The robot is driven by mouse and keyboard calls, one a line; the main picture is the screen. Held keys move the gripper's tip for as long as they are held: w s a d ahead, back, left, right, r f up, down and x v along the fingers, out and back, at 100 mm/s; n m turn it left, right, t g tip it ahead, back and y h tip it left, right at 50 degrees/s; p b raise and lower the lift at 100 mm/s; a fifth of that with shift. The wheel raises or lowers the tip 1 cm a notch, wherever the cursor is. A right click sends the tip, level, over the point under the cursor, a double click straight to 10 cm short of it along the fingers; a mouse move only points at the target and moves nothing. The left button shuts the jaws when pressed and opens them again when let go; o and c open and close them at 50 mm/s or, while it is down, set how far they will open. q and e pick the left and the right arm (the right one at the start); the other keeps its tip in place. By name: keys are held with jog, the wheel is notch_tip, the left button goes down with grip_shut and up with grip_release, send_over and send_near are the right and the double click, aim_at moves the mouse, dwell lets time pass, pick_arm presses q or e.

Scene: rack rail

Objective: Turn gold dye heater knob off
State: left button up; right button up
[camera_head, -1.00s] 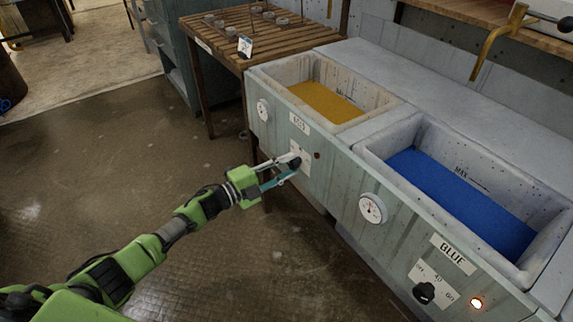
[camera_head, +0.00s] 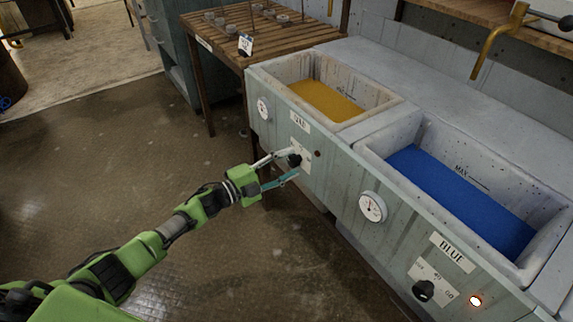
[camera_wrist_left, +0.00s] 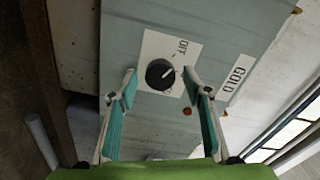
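The gold dye heater knob (camera_head: 294,160) is black and round, on a white plate on the front of the gold vat unit. In the left wrist view the knob (camera_wrist_left: 159,74) has a pale mark toward its upper right, roughly on the side of the OFF lettering. My left gripper (camera_head: 294,164) is open, with one finger on each side of the knob; in the wrist view (camera_wrist_left: 160,88) gaps show between both fingers and the knob. The small indicator lamp (camera_head: 317,154) beside it looks dark red and unlit. My right gripper is not in view.
The gold vat (camera_head: 282,82) and blue vat (camera_head: 374,168) sit in the counter. The blue knob (camera_head: 424,291) has a lit lamp (camera_head: 476,301) beside it. A slatted wooden table (camera_head: 230,50) stands behind left. The floor in front is clear.

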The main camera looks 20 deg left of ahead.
pick_arm(q)
jog(key=v, duration=1.2)
jog(key=shift+f, duration=0.1)
